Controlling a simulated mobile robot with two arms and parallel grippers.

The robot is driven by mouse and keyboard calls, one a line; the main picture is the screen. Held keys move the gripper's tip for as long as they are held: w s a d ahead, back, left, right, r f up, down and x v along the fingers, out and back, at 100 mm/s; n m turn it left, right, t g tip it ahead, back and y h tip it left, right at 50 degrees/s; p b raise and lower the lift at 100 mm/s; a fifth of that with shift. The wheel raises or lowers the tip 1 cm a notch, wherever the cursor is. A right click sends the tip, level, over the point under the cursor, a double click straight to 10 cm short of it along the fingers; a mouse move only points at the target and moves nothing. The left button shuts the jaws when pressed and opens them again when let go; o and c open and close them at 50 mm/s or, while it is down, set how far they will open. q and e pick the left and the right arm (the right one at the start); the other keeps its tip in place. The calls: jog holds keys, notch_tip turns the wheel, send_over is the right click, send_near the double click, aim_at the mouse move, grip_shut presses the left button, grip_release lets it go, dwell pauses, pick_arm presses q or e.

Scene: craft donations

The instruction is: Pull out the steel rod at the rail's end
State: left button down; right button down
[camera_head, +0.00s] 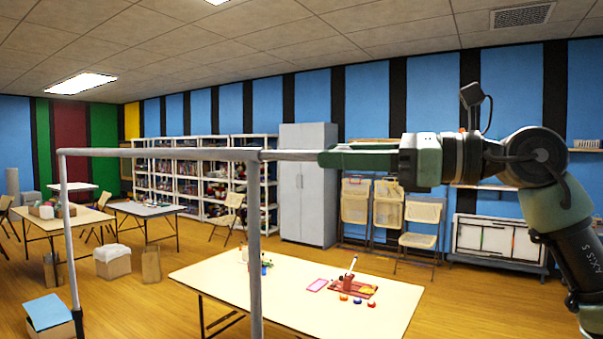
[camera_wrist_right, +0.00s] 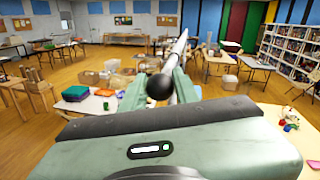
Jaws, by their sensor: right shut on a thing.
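A grey rail (camera_head: 160,153) runs level across the left half of the head view, on two upright posts. A thinner steel rod (camera_head: 290,156) sticks out of the rail's right end, in line with it. The rod also shows in the right wrist view (camera_wrist_right: 181,44), running away between the fingers, with a black ball (camera_wrist_right: 160,87) at its near end. My right gripper (camera_head: 328,158) is shut on the rod, close to the ball end, and hides part of it. How much rod sits inside the rail is hidden. My left gripper is not in view.
The right post (camera_head: 255,240) stands in front of a pale table (camera_head: 215,276) with small craft items on it. A box with a blue top (camera_head: 48,313) is by the left post. The air right of the rail, around my arm, looks clear.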

jog(key=s+a+b+v, duration=0.1)
jog(key=s+b+v, duration=0.1)
jog(key=v, duration=0.9)
jog(key=shift+r, duration=0.15)
jog(key=c, duration=1.1)
grip_release()
jog(key=shift+o, duration=0.2)
jog(key=shift+d, duration=0.15)
jog(key=b+v, duration=0.2)
jog(key=v, duration=0.5)
jog(key=shift+s+d, duration=0.15)
jog(key=shift+d, duration=0.15)
